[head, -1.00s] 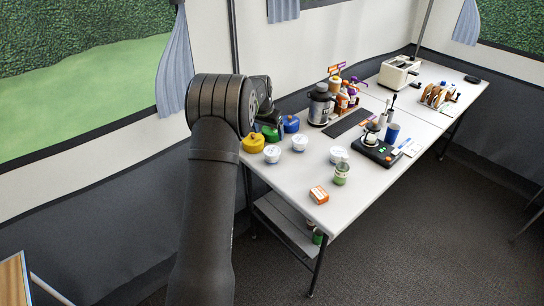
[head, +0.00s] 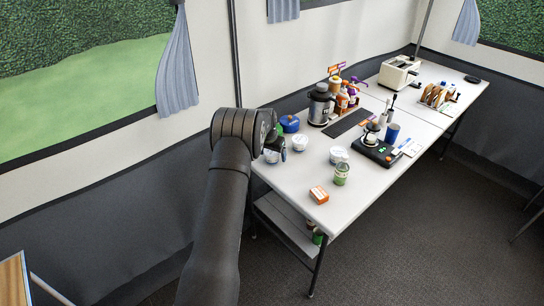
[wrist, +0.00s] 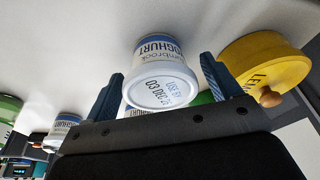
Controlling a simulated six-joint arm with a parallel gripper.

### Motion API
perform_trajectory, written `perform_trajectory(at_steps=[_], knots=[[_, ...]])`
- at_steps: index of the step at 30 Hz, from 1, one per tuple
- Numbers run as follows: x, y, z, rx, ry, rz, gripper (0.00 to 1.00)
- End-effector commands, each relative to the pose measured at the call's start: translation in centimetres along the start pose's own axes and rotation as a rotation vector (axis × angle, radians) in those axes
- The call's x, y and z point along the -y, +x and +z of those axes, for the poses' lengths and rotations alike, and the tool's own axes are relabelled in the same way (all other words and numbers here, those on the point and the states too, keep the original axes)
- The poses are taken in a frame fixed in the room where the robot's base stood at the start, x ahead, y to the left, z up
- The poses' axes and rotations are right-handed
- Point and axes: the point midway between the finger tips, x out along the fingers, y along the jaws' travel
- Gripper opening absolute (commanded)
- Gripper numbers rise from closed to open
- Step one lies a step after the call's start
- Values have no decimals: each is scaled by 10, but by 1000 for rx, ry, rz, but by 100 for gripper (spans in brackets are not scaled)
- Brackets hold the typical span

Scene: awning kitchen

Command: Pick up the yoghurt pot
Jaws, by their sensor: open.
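In the wrist view, a white yoghurt pot (wrist: 160,62) with a blue band, "YOGHURT" lettering and a use-by date on its lid shows between the two fingers of my open gripper (wrist: 160,88). Whether either finger touches it I cannot tell. In the head view, my gripper (head: 281,147) is low over the near left part of the table, and a white pot (head: 271,156) shows partly hidden beside it. Two similar white pots stand to the right, one close by (head: 300,143) and one farther off (head: 338,155).
A yellow lidded pot (wrist: 262,62) with a wooden knob is close beside one finger. Another white-and-blue pot (wrist: 64,128) is at the left.

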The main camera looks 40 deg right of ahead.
Motion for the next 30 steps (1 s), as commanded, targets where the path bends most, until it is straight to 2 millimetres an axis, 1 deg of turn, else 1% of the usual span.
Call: perform_trajectory(at_steps=[3,10,11,15,17,18,26,30], knots=[[0,8,0,-1,0,-1,83],[0,9,0,-2,0,-1,83],[0,9,0,-2,0,-1,79],[0,9,0,-1,0,-1,52],[0,9,0,-1,0,-1,40],[0,8,0,-2,0,-1,38],[0,6,-1,-2,0,-1,38],[0,-3,-4,-4,0,-1,38]])
